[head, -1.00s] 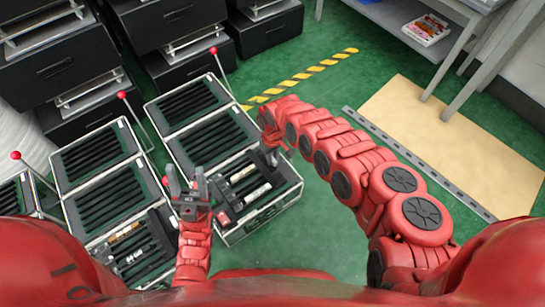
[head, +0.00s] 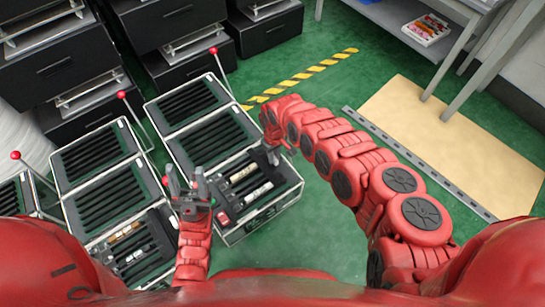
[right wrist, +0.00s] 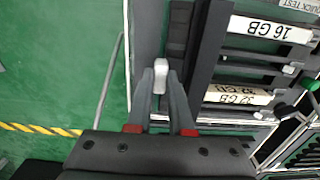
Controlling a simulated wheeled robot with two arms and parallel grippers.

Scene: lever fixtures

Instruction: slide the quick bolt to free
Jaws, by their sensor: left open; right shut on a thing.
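My right gripper (head: 274,158) is at the right edge of the nearest section of the right-hand rack fixture (head: 262,208). In the right wrist view its two fingers (right wrist: 161,84) are shut on a small pale grey knob (right wrist: 160,66), which I take to be the quick bolt's handle. The bolt's body is not clearly visible behind the fingers. My left gripper (head: 188,190) is open and empty at the left side of the same section, its fingers pointing up.
White bars marked 16 GB (right wrist: 270,30) and 32 GB (right wrist: 238,96) lie beside the gripper. Another slotted rack (head: 100,160) stands left. Levers with red knobs (head: 213,50) rise from the racks.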

